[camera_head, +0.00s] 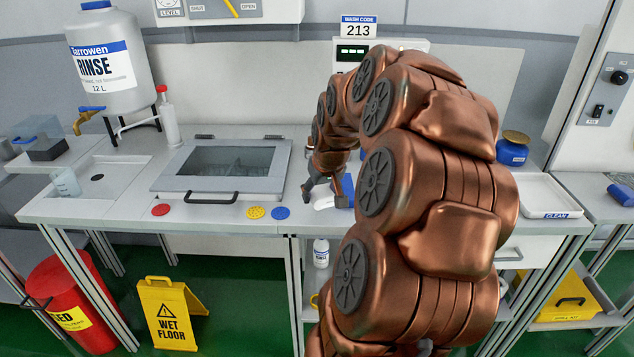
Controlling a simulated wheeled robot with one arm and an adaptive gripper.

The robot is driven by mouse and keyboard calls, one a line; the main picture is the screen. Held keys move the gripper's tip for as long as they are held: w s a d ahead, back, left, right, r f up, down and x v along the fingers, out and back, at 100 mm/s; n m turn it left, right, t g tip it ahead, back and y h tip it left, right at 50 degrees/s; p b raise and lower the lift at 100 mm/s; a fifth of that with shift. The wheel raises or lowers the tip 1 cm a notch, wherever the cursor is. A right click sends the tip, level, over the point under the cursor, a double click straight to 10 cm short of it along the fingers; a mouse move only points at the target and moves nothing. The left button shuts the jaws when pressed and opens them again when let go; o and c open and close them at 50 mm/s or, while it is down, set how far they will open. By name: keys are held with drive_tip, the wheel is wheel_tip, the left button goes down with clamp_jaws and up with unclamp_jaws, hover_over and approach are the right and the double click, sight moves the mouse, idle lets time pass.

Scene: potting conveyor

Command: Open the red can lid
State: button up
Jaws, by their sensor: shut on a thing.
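The red can (88,332) stands on the green floor at the lower left, below the bench's left end. Its red lid (62,275) looks shut; a black handle or lever (36,304) juts from its left side. A yellow label is on its front. My gripper (322,193) is over the bench, right of the middle, far from the can. It is shut on a small white thing (323,202), partly hidden by the fingers. A blue thing (347,188) shows just right of it; I cannot tell whether they are one object.
A yellow wet floor sign (168,313) stands right of the can. The bench (110,209) carries a glass-topped hatch (222,168), a rinse tank (108,62), a cup (65,182) and a white tray (530,193). My arm hides much of the bench's right half.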

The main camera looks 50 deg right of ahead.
drive_tip(key=w+d, duration=0.2)
drive_tip(key=w+d+p, duration=0.1)
drive_tip(key=w+d, duration=0.1)
drive_tip(key=w+d+f, duration=0.1)
drive_tip(key=w+d, duration=0.1)
drive_tip(key=w, duration=0.1)
drive_tip(key=shift+w+d+p, duration=0.1)
drive_tip(key=shift+d+p, duration=0.2)
drive_tip(key=shift+p, duration=0.1)
drive_tip(key=shift+f+p, duration=0.5)
drive_tip(key=shift+f, duration=1.2)
drive_tip(key=shift+f, duration=0.25)
drive_tip(key=o, duration=0.8)
drive_tip(key=shift+r, duration=0.1)
